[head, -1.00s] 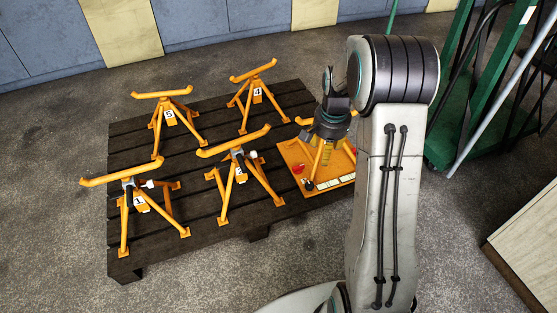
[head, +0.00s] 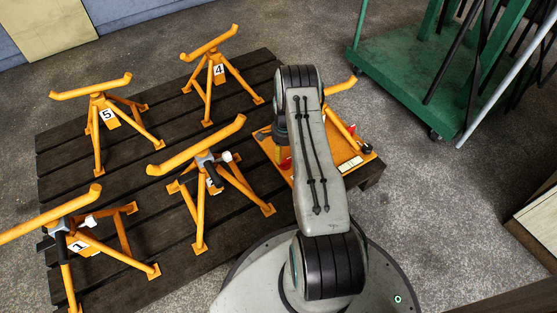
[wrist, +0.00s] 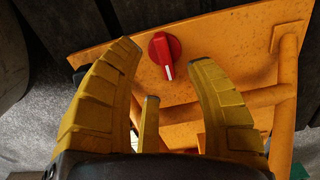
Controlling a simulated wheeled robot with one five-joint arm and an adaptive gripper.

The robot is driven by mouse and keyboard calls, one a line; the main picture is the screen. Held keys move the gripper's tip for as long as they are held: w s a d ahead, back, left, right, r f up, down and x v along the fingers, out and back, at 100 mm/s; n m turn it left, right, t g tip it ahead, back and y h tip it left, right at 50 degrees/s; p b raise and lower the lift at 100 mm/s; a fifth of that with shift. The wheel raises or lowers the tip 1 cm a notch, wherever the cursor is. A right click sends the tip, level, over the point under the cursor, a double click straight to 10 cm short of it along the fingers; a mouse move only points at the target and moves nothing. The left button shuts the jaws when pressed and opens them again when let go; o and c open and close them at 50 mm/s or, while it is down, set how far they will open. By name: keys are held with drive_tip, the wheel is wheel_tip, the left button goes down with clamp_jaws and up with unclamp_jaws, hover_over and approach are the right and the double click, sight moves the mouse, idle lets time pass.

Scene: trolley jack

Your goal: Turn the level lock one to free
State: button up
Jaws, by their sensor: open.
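A red knob (wrist: 164,54) with a white pointer line sits on an orange plate (wrist: 218,45) in the wrist view. The line points down in the picture, slightly right. My gripper (wrist: 160,62) has its yellow fingers spread, one left and one right of the knob in the picture, with a third finger lower down. I cannot tell the gap in depth, and no finger visibly touches the knob. In the head view the red knob (head: 284,163) shows at the orange base (head: 268,143), with my gripper mostly behind my arm. No label reads as lock one or free.
Orange stands marked 1 (head: 80,246), 4 (head: 218,70) and 5 (head: 106,115), plus another with its label partly hidden, stand on the dark pallet (head: 150,140). An orange tube crosses below the knob (wrist: 225,110). A green trolley (head: 415,85) stands at right.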

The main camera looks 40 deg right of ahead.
sight(284, 162)
drive_tip(key=shift+f+b, duration=1.4)
drive_tip(key=shift+f, duration=1.85)
drive_tip(key=shift+o, duration=0.2)
clamp_jaws()
